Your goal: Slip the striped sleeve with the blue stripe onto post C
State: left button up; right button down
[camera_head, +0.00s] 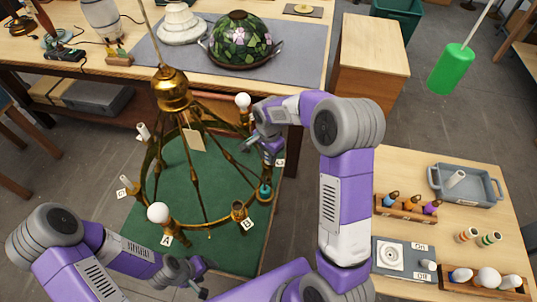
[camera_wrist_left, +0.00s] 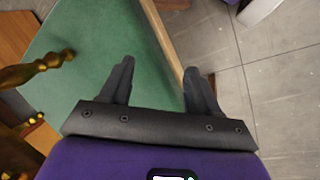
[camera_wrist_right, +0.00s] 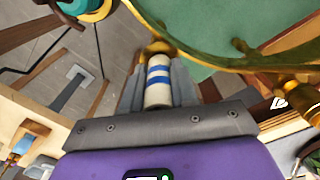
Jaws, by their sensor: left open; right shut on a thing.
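The striped sleeve with the blue stripe (camera_wrist_right: 158,88) is white with blue bands and sits between the fingers of my right gripper (camera_wrist_right: 165,75). Its far end lines up with a brass cup (camera_wrist_right: 158,48) on the chandelier ring; I cannot tell whether it is around the post. In the head view my right gripper (camera_head: 264,146) is at the ring's right side, by a small white tag (camera_head: 280,162) that seems to read C. The arm hides the sleeve and post there. My left gripper (camera_head: 193,278) is open and empty near the green mat's front edge, also in the left wrist view (camera_wrist_left: 158,66).
The brass chandelier (camera_head: 172,90) stands over the green mat (camera_head: 190,180), with tags A (camera_head: 166,240) and B (camera_head: 247,224) in front. The right table holds a grey tray (camera_head: 465,197), two other striped sleeves (camera_head: 467,235) (camera_head: 489,239), a switch box (camera_head: 402,262) and bulbs (camera_head: 487,277).

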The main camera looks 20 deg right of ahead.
jog(key=shift+f, duration=0.2)
dwell(0.6)
jog(key=c, duration=0.8)
grip_release()
jog(key=shift+r, duration=0.1)
notch_tip(320, 180, up, 8)
jog(key=shift+f+p, duration=0.25)
jog(key=shift+p, duration=0.1)
